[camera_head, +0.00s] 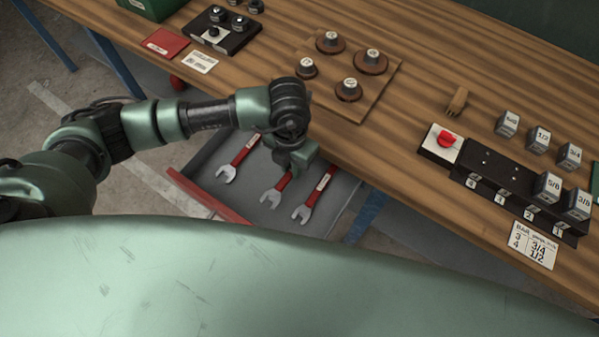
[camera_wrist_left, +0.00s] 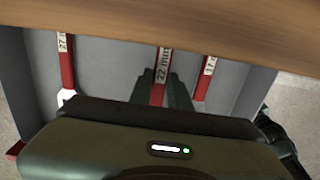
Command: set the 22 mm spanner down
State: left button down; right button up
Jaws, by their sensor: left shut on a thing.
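The 22 mm spanner, with a red labelled handle and grey open jaw, is the middle of three spanners at the drawer (camera_head: 341,193). It shows in the head view (camera_head: 277,190) and in the left wrist view (camera_wrist_left: 162,68). My left gripper (camera_head: 292,170) points down over the drawer and is shut on its red handle; its fingers also show in the left wrist view (camera_wrist_left: 161,92). Whether the spanner touches the drawer floor I cannot tell. My right gripper is not in view.
The 27 mm spanner (camera_wrist_left: 66,60) lies to the left and the 17 mm spanner (camera_wrist_left: 208,75) to the right in the drawer. The wooden bench top (camera_head: 400,120) overhangs the drawer's back. A switch block (camera_head: 440,142) and labelled cubes stand on the bench at right.

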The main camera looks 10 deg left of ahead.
aim_at(299, 184)
pick_arm(q)
jog(key=shift+s+d, duration=0.25)
jog(key=shift+d, duration=0.5)
jog(key=shift+s+d+p, duration=0.2)
jog(key=shift+d+p, duration=0.1)
jog(key=shift+d, duration=0.15)
notch_tip(299, 184, down, 3)
jog(key=shift+a+r+p, duration=0.1)
jog(key=shift+r+p, duration=0.05)
jog(key=shift+p, duration=0.2)
jog(key=shift+f, duration=0.45)
jog(key=shift+f, duration=0.15)
jog(key=c, duration=1.3)
grip_release()
